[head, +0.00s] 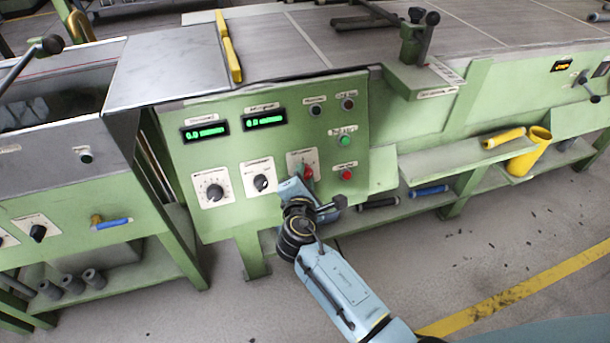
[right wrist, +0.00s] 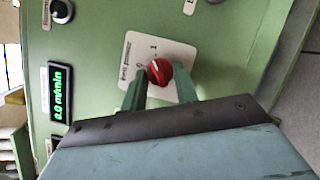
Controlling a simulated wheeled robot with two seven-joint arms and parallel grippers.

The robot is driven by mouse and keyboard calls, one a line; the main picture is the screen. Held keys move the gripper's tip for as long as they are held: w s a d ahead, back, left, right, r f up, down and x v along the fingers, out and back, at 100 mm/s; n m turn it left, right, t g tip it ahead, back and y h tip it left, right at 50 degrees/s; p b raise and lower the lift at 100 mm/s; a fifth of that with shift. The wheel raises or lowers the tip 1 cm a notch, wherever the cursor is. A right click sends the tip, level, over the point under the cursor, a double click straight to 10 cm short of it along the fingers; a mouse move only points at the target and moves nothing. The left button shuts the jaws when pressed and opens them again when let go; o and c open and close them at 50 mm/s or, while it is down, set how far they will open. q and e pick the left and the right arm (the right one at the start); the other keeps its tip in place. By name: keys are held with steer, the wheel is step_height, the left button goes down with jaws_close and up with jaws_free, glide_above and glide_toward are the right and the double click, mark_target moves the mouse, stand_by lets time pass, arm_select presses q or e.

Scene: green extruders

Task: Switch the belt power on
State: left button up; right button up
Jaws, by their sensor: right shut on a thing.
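The belt power switch is a red rotary knob (head: 308,173) on a white label plate (head: 298,159) at the lower right of the green control panel. In the right wrist view the red knob (right wrist: 160,71) sits on its plate, with marks 0 and 1 beside it. My right gripper (right wrist: 160,82) has a green finger on each side of the knob and is shut on it. In the head view the right gripper (head: 305,184) reaches the panel from below and hides part of the plate. Which mark the knob points at is not clear. My left gripper is not in view.
Two black dials (head: 215,193) (head: 263,183) are left of the switch. Green displays (head: 206,132) (head: 265,120) read about 0.0. A green button (head: 345,141) and a red button (head: 347,175) are close by on the right. A yellow cup (head: 531,153) stands on the right shelf.

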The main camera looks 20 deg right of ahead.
steer(key=shift+m, duration=0.6)
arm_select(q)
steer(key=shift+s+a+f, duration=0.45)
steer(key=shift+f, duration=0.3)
arm_select(e)
steer(key=shift+g, duration=0.3)
steer(key=o, duration=1)
steer(key=shift+c, duration=0.2)
arm_select(q)
steer(key=shift+p, duration=0.3)
arm_select(e)
steer(key=shift+s+r, duration=0.1)
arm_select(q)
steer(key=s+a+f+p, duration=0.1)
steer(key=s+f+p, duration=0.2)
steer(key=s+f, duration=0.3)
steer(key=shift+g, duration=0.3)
arm_select(e)
steer(key=v, duration=1.3)
